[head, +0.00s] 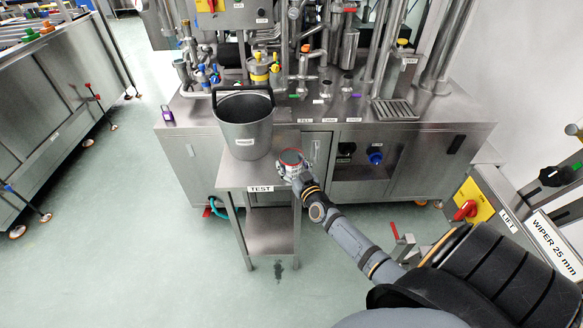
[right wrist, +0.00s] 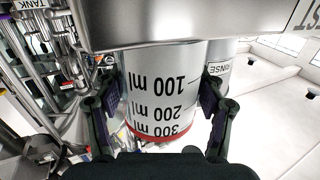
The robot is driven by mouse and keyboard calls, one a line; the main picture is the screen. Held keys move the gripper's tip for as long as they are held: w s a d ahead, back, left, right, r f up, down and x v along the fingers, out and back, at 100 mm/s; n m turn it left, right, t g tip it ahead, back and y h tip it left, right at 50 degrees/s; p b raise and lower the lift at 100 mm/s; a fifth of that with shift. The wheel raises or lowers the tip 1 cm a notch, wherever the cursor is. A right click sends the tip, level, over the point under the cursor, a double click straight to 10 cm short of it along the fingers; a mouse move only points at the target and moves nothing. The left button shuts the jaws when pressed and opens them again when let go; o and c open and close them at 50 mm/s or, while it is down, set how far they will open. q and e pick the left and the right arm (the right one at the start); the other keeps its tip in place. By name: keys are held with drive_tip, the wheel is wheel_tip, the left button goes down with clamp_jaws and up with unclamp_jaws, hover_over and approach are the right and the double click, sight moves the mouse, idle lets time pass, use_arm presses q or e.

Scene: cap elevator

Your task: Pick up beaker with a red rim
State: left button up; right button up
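The beaker with a red rim (head: 290,158) stands at the right end of the small steel table marked TEST. In the right wrist view the white beaker (right wrist: 165,88) appears upside down, with black volume marks and its red rim at the bottom. My right gripper (head: 293,171) is at the beaker, on its near side. In the right wrist view the two fingers of the right gripper (right wrist: 161,97) lie on either side of the beaker, very close to its wall. Whether both pads press on it cannot be told. My left gripper is not in view.
A large steel bucket (head: 243,124) with a raised handle stands on the table (head: 229,176) just left of the beaker. Behind is a steel workbench (head: 425,128) crowded with pipes and valves. Open floor (head: 150,240) lies to the left.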

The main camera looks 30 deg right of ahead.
sight(287, 150)
drive_tip(key=c, duration=0.5)
drive_tip(key=shift+o, duration=0.2)
drive_tip(key=shift+r, duration=0.1)
drive_tip(key=shift+r+p, duration=0.35)
drive_tip(key=shift+p, duration=0.1)
wheel_tip(287, 150, up, 3)
drive_tip(key=shift+f+p, duration=0.1)
drive_tip(key=shift+p, duration=1.15)
drive_tip(key=s+d+r+p, duration=0.3)
drive_tip(key=s+r+p, duration=0.5)
drive_tip(key=s, duration=0.5)
drive_tip(key=shift+s+d+r+p, duration=0.3)
drive_tip(key=shift+r+p, duration=0.1)
drive_tip(key=shift+r, duration=0.25)
drive_tip(key=shift+a, duration=0.1)
